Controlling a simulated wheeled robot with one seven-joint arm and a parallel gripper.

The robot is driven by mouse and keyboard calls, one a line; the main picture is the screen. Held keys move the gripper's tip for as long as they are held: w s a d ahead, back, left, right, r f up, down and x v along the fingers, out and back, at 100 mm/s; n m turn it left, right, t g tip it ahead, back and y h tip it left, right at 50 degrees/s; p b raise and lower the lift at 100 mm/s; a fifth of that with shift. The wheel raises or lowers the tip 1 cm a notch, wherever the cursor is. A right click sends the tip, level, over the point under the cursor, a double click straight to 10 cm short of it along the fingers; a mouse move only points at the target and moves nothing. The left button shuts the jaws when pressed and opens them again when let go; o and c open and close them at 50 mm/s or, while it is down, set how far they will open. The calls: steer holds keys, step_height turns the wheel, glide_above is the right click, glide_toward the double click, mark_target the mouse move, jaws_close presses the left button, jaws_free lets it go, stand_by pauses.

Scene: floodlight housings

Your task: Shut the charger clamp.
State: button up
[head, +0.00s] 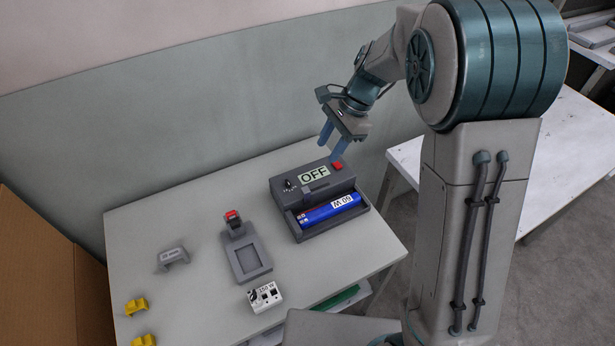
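The charger (285,206) is a dark grey box on the table with an "OFF" label (314,174), a red button (337,166) and a small black knob. A blue cylindrical battery (328,213) with a white label lies in its front trough. A dark grey bar (316,188) sits between the label and the battery; I cannot tell if this is the clamp or how it is set. My gripper (328,153) is above the back of the charger, fingers pointing down, apart and empty. It appears not to touch the charger.
Left of the charger stands a grey fixture (247,263) with a red-topped lever (233,217). A white block (265,297), a grey bracket (173,257) and yellow pieces (137,307) lie on the table (195,300). A wall stands behind; a white table (550,150) is at right.

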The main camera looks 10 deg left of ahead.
mark_target(303, 190)
steer(key=p+x, duration=0.1)
steer(key=x, duration=1.3)
steer(key=shift+w+a, duration=0.1)
steer(key=shift+w, duration=0.05)
steer(key=shift+r, duration=0.1)
jaws_close()
